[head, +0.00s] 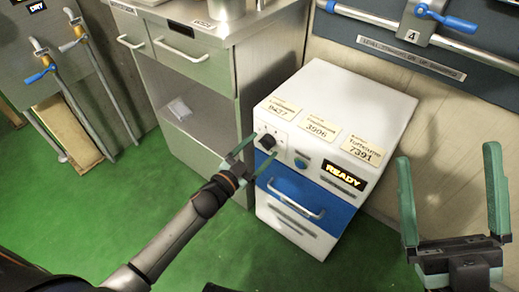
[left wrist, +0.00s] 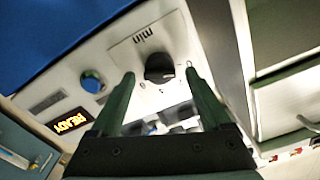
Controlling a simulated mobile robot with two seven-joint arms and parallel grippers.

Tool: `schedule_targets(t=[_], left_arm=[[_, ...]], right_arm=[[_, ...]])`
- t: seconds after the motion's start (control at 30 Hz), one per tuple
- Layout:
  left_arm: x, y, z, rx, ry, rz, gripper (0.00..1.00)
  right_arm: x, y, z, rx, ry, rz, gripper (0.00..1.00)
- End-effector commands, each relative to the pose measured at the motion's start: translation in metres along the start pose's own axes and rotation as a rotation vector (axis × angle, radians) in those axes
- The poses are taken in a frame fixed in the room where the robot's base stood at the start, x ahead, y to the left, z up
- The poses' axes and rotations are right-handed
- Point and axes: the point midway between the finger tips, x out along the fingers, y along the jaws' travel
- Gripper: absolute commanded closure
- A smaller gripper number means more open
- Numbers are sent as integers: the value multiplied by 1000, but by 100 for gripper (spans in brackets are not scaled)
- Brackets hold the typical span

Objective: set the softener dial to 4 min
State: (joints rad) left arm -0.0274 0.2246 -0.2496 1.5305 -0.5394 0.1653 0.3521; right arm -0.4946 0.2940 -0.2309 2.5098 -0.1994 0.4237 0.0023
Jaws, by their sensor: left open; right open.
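The softener is a white cabinet (head: 345,95) with a blue front drawer (head: 310,200). Its black dial (head: 267,141) sits at the upper left of the front, and in the left wrist view the dial (left wrist: 159,67) is on a white plate marked "min". I cannot read the dial's setting. My left gripper (head: 262,149) is open in front of the dial. In the left wrist view the gripper's fingertips (left wrist: 158,76) lie either side of the dial; contact cannot be told. My right gripper (head: 447,153) is open and empty at the right.
A blue-green button (head: 301,163) and a lit READY display (head: 344,176) are right of the dial. Paper labels (head: 322,125) lie on the cabinet top. A grey metal counter (head: 215,60) stands close on the left. The green floor (head: 75,215) is clear at lower left.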

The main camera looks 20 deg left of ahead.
Motion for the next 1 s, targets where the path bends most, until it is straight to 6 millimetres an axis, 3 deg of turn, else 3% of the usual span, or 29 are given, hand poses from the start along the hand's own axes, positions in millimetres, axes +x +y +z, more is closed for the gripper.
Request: schedule_targets(t=[0.1,0.8,1.0], left_arm=[[0,0,0,0,0,0,22],[-1,0,0,0,0,0,100],[-1,0,0,6,0,0,100]], right_arm=[[0,0,0,1,0,-1,0],[0,-1,0,0,0,-4,0],[0,-1,0,0,0,-4,0]])
